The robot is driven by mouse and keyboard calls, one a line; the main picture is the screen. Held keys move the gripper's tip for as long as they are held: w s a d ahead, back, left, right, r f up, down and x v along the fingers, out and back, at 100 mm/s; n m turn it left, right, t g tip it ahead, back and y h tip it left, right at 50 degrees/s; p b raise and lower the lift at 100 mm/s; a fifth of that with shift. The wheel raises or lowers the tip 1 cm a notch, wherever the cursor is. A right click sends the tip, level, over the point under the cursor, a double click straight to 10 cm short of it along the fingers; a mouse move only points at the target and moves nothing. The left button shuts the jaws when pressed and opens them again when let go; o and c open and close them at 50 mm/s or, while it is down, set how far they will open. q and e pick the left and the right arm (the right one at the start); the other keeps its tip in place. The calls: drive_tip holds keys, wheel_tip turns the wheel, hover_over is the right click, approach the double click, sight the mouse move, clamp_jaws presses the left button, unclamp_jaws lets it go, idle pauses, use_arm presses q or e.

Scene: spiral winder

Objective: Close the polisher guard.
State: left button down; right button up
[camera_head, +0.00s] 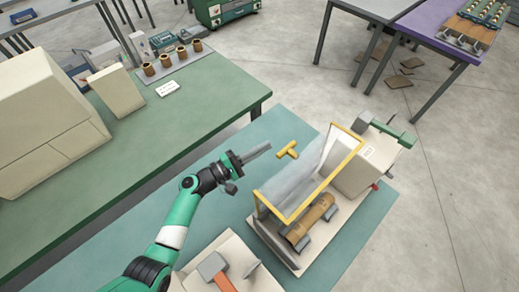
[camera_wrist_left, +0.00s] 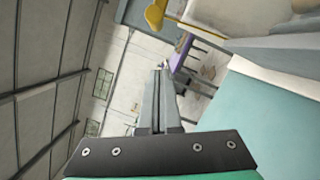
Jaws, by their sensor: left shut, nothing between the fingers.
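The polisher guard (camera_head: 312,170) is a clear panel with a yellow frame, standing raised at the polisher. The brown roller (camera_head: 310,218) shows uncovered in front of it. A yellow T-shaped handle (camera_head: 287,149) sticks out on the guard's left side; a yellow handle (camera_wrist_left: 157,14) also shows at the top of the left wrist view. My left gripper (camera_head: 268,147) is shut and empty, its fingertips just left of the handle and apparently apart from it. The shut fingers (camera_wrist_left: 158,75) also show in the left wrist view. My right gripper is in neither view.
The polisher's beige housing (camera_head: 362,168) stands behind the guard at the right. A green bench (camera_head: 190,118) with boxes and several brown cups is at the left. Open floor lies to the right.

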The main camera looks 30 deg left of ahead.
use_arm(q)
drive_tip(key=d+p, duration=0.1)
drive_tip(key=d+r+p, duration=0.2)
drive_tip(key=shift+s+d, duration=0.15)
drive_tip(key=shift+d, duration=0.25)
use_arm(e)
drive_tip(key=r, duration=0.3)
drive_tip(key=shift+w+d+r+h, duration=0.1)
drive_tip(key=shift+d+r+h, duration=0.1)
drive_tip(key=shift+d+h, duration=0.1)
use_arm(q)
drive_tip(key=shift+d, duration=0.1)
